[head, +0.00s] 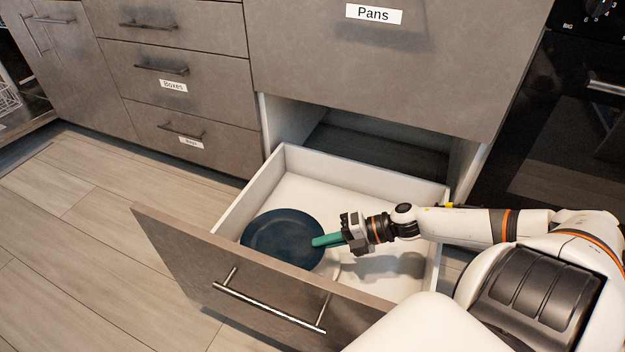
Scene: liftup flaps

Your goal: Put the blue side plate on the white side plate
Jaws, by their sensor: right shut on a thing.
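The blue side plate (282,236) is dark blue and round, inside the open lower drawer near its front left. My right gripper (318,242), with green fingers, is shut on the plate's right edge. A pale curved edge (330,272) shows just below and right of the blue plate; it looks like the white side plate, mostly hidden under or behind the blue one. I cannot tell whether the two plates touch. My left gripper is not in view.
The open drawer (258,185) has white walls and a wooden-grey front with a metal handle (270,306). The drawer labelled Pans (390,80) is closed above it. A black oven (560,130) stands at the right. Free floor lies at the left.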

